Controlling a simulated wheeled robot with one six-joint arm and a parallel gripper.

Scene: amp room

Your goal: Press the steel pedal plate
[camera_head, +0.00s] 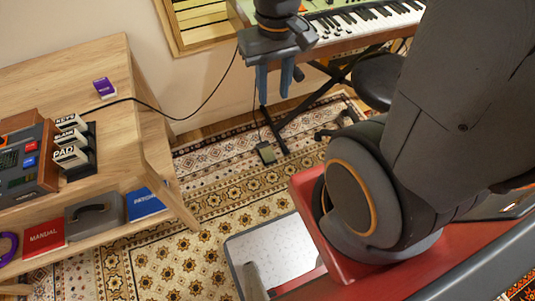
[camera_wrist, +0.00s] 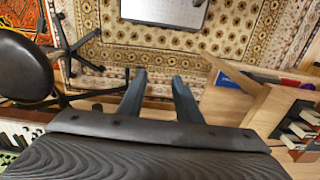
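A small dark pedal (camera_head: 266,153) with a paler top plate lies on the patterned carpet, below the keyboard. A thin cable runs up from it. It is too small to make out the plate's detail. My gripper (camera_head: 274,98) hangs fingers-down above the pedal in the head view, in front of the keyboard, well clear of the floor. Its two blue-grey fingers are apart with nothing between them. They also show apart in the wrist view (camera_wrist: 158,76). I cannot pick out the pedal in the wrist view.
The keyboard (camera_head: 365,18) stands on crossed black legs, with a black stool (camera_head: 376,80) to the right. A wooden desk (camera_head: 75,85) with equipment stands left. A framed silver panel (camera_head: 280,250) lies low, perhaps part of my base. Carpet (camera_head: 215,205) between is open.

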